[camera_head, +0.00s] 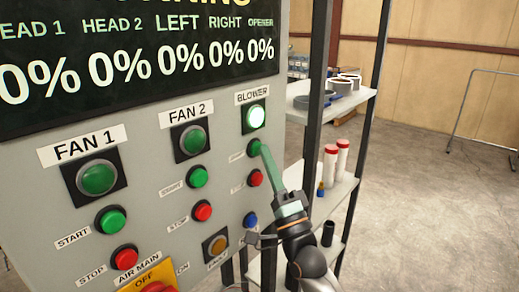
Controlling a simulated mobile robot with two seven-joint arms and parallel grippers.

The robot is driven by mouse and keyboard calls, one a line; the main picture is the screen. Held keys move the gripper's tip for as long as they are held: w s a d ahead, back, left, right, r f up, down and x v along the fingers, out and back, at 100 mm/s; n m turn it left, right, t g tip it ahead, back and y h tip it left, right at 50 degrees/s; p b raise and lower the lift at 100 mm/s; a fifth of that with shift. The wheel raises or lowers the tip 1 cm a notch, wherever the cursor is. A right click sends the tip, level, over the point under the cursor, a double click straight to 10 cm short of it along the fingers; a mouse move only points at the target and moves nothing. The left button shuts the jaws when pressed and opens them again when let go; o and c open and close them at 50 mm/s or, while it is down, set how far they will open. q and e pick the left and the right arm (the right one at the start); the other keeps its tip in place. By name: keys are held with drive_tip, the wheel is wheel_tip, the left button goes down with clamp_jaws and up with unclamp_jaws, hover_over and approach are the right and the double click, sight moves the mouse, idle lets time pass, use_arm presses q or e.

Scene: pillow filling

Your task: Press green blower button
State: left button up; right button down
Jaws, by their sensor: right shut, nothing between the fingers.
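The control panel (150,210) fills the left of the view. Its BLOWER column has a lamp (255,117) at the top, glowing bright white-green. Below it is the green blower start button (253,148), with a red stop button (255,178) under that. My right gripper (265,149) comes up from the lower right with its long green fingers shut together and nothing held. Its fingertips are at the green blower button's right edge and seem to touch it; exact contact is hard to tell. My left gripper is out of view.
The FAN 1 (97,178) and FAN 2 (193,140) lamps are dimmer green. A blue button (250,219) and an orange knob (216,245) sit lower on the panel. Open floor lies right.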

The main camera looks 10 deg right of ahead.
drive_tip(key=shift+s+d, duration=0.4)
drive_tip(key=shift+s, duration=0.15)
drive_tip(key=s+d+p, duration=0.1)
drive_tip(key=s, duration=0.1)
drive_tip(key=s+d, duration=0.2)
drive_tip(key=shift+p, duration=0.4)
idle(0.4)
